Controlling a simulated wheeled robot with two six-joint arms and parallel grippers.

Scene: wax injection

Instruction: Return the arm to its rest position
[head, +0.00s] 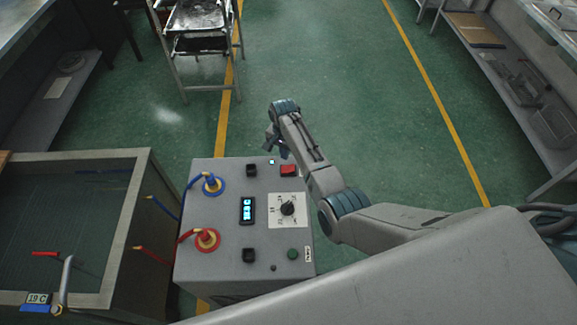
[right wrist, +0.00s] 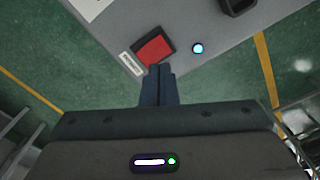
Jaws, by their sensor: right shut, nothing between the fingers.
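My right arm comes in from the right in the head view, and its gripper (head: 279,146) hangs at the far edge of the grey control box. In the right wrist view the gripper's fingers (right wrist: 158,74) are together with nothing between them. They point at the red switch (right wrist: 154,49) on the box top. Whether they touch it I cannot tell. The control box (head: 220,260) carries the same red switch (head: 289,170), a dial (head: 288,208), a small lit display (head: 247,210) and a lit button (right wrist: 198,48). My left gripper does not show.
A water tank (head: 140,190) with a metal rim stands left of the box, joined by red and blue hoses. A metal step frame (head: 200,45) stands at the back. Shelving (head: 520,90) lines the right side. The green floor between is clear.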

